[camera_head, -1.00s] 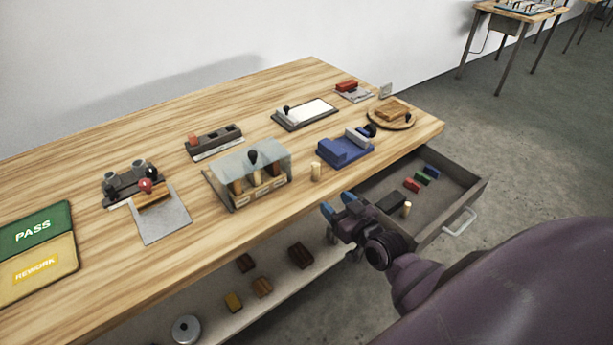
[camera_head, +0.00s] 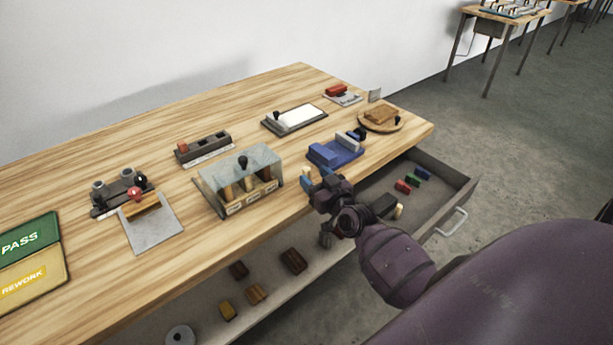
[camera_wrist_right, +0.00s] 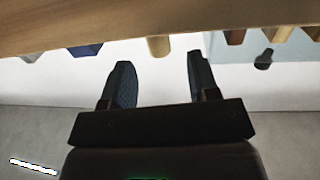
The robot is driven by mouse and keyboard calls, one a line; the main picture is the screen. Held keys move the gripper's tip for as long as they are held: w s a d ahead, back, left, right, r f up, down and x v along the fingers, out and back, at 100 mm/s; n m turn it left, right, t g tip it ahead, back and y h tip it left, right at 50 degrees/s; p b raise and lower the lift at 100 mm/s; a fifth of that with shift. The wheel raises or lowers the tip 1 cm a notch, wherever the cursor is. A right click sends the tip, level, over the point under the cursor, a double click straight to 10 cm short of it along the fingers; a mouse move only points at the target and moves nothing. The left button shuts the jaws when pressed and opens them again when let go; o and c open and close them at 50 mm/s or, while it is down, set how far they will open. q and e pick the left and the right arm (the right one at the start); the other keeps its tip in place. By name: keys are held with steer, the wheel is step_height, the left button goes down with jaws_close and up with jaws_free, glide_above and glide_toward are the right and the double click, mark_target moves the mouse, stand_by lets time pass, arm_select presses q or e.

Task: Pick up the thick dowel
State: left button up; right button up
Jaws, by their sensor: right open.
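A pale wooden dowel (camera_wrist_right: 159,47) stands on the table in the right wrist view, lined up between the fingers but beyond their tips. In the head view my right gripper (camera_head: 317,181) is at the table's front edge, open and empty, and largely hides this dowel. The open fingers (camera_wrist_right: 157,82) also show in the wrist view. Another pale dowel (camera_head: 398,210) stands in the open drawer, partly behind my arm. I cannot tell by size which dowel is thicker. My left gripper is not in view.
A clear-covered rack (camera_head: 240,180) with several dowels is left of my right gripper. A blue fixture (camera_head: 336,153) is just behind it. The open drawer (camera_head: 440,190) juts out below the table at right. A lower shelf (camera_head: 190,312) holds several blocks.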

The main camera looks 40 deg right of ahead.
mark_target(308, 171)
steer(key=w, duration=0.3)
steer(key=shift+w, duration=0.15)
steer(key=shift+c, duration=0.5)
steer(key=c, duration=0.9)
steer(key=shift+r, duration=0.1)
